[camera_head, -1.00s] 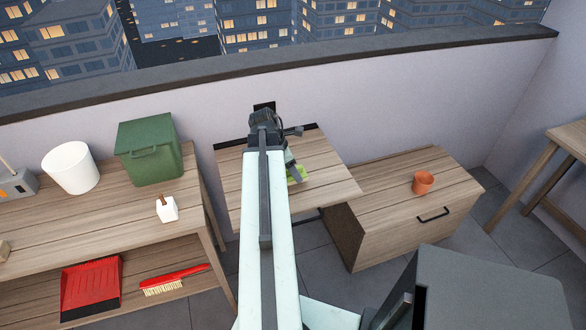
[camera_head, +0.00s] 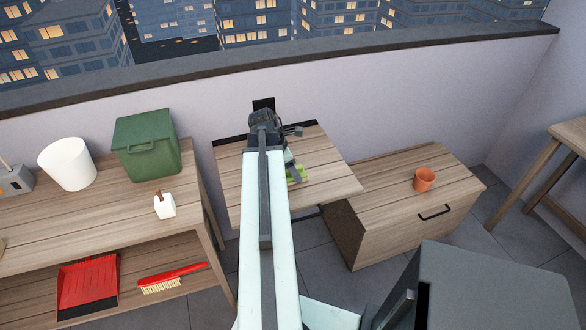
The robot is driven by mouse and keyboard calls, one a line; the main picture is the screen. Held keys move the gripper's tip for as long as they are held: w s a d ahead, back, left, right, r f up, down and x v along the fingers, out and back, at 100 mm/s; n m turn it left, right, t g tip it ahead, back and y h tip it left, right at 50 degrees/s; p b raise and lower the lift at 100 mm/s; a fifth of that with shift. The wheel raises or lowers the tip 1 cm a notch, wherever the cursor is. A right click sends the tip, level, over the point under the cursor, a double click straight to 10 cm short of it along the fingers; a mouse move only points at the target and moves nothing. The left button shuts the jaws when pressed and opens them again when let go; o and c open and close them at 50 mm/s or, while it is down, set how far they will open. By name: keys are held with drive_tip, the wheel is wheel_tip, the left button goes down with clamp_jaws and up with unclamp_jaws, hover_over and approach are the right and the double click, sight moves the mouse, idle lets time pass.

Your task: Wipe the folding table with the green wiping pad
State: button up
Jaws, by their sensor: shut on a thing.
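The folding table (camera_head: 325,183) is a small wooden top against the balcony wall, in the middle of the head view. My arm reaches over it and hides its left middle part. My gripper (camera_head: 294,175) is low over the table and shut on the green wiping pad (camera_head: 299,174).
A wooden shelf at left holds a green bin (camera_head: 147,147), a white pot (camera_head: 68,164) and a small white bottle (camera_head: 164,205). A red dustpan (camera_head: 88,287) and brush (camera_head: 172,278) lie below. A wooden cabinet (camera_head: 385,215) with a terracotta pot (camera_head: 424,179) stands right of the table.

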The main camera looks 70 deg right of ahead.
drive_tip(key=shift+w+d+r, duration=0.1)
drive_tip(key=shift+w+d, duration=1)
drive_tip(key=shift+d, duration=0.3)
drive_tip(key=shift+w+d, duration=1.1)
drive_tip(key=shift+d, duration=0.25)
drive_tip(key=shift+w+d, duration=1.4)
drive_tip(key=shift+d, duration=0.3)
drive_tip(key=shift+w+a, duration=0.65)
drive_tip(key=shift+s+a, duration=1.2)
drive_tip(key=shift+a, duration=0.25)
drive_tip(key=shift+s+a, duration=1.25)
drive_tip(key=shift+a, duration=0.25)
drive_tip(key=shift+s+a, duration=1.2)
drive_tip(key=shift+a, duration=0.25)
drive_tip(key=shift+w+a+f, duration=0.3)
drive_tip(key=shift+w+a, duration=0.25)
drive_tip(key=shift+w, duration=0.15)
drive_tip(key=shift+w+d, duration=1.2)
drive_tip(key=shift+d, duration=0.3)
drive_tip(key=shift+w+d, duration=1.25)
drive_tip(key=shift+d, duration=0.25)
drive_tip(key=shift+w+d, duration=1.2)
drive_tip(key=shift+d, duration=0.3)
